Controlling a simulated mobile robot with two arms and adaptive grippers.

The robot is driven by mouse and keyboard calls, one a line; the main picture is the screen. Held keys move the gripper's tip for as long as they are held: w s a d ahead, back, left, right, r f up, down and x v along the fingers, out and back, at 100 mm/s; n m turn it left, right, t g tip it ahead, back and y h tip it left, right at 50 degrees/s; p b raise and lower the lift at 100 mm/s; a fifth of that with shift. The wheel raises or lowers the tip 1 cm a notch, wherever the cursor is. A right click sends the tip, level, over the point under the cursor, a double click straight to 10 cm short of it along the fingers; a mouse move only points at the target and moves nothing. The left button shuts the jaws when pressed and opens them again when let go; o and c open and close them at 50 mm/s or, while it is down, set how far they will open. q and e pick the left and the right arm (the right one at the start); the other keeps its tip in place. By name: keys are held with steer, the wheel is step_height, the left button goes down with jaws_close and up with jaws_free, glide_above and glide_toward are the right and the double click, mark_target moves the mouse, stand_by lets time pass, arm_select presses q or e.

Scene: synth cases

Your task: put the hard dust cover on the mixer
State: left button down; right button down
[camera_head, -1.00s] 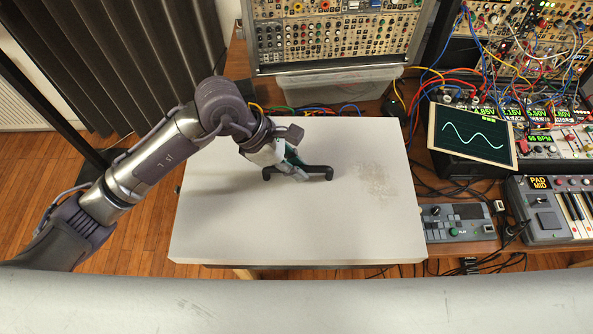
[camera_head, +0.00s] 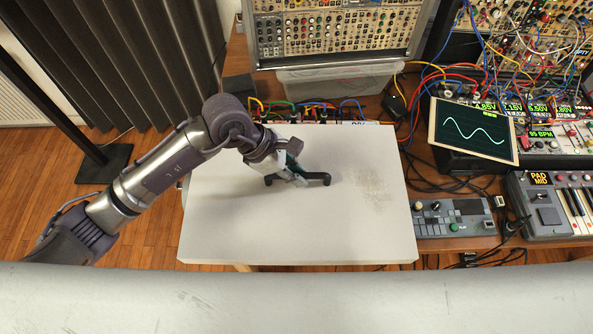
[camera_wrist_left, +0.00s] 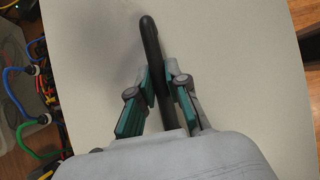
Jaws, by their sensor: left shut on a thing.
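The hard dust cover (camera_head: 300,232) is a wide, pale grey panel with a scuffed patch on its right part. A black bar handle (camera_head: 319,180) stands on its top. My left gripper (camera_head: 291,177) is shut on this handle. In the left wrist view, its two teal-lined fingers (camera_wrist_left: 159,88) sit on either side of the handle (camera_wrist_left: 149,40), with the cover (camera_wrist_left: 235,60) below. The cover hides nearly all of what lies under it. Only a thin strip with plugged cables shows past its back edge, apparently the mixer (camera_head: 345,122). My right gripper is not in view.
Coloured patch cables (camera_head: 300,104) rise along the cover's back edge. A clear bin (camera_head: 335,80) and a modular rack (camera_head: 335,35) stand behind. To the right are a small grey controller (camera_head: 455,219), a tilted screen (camera_head: 473,130) and a keyboard (camera_head: 560,207). Loose cables lie between.

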arm_select(q)
steer(key=c, duration=1.2)
jaws_free()
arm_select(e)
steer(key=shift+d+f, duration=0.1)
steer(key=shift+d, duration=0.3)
arm_select(q)
steer(key=shift+o, duration=0.2)
steer(key=shift+r+p, duration=0.55)
steer(key=shift+p, duration=0.15)
steer(key=shift+w+a+r, duration=0.1)
steer(key=shift+a+r, duration=0.1)
steer(key=shift+r, duration=0.1)
steer(key=b+v, duration=0.2)
steer(key=v, duration=0.9)
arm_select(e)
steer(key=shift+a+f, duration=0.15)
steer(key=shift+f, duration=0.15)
arm_select(q)
steer(key=shift+a+r, duration=0.15)
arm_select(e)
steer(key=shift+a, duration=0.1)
